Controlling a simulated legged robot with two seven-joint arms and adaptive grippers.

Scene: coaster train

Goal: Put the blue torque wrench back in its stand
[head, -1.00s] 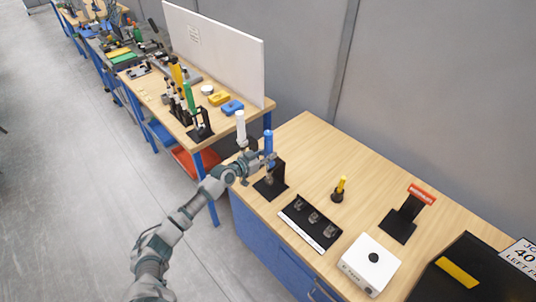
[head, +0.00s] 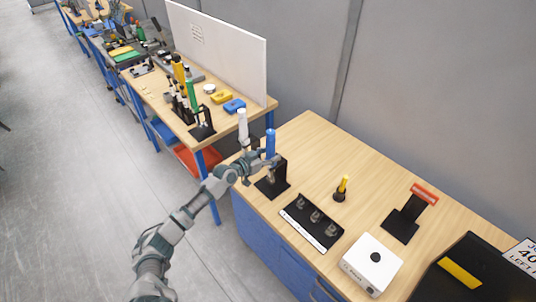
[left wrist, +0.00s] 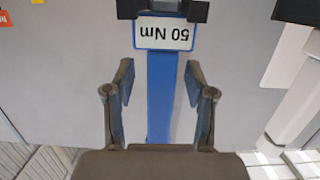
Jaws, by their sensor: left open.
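The blue torque wrench (head: 270,143) is upright at a black stand (head: 279,182) on the near wooden bench. Its lower part is partly hidden by my gripper and the stand. My left gripper (head: 266,162) is beside the wrench, below its blue handle. In the left wrist view, the blue wrench (left wrist: 161,95) runs between the two spread fingers of my left gripper (left wrist: 160,100), with gaps on both sides. A "50 Nm" label (left wrist: 165,33) shows upside down, near dark stand parts at the top. My right gripper is not in view.
The bench's back is clear.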

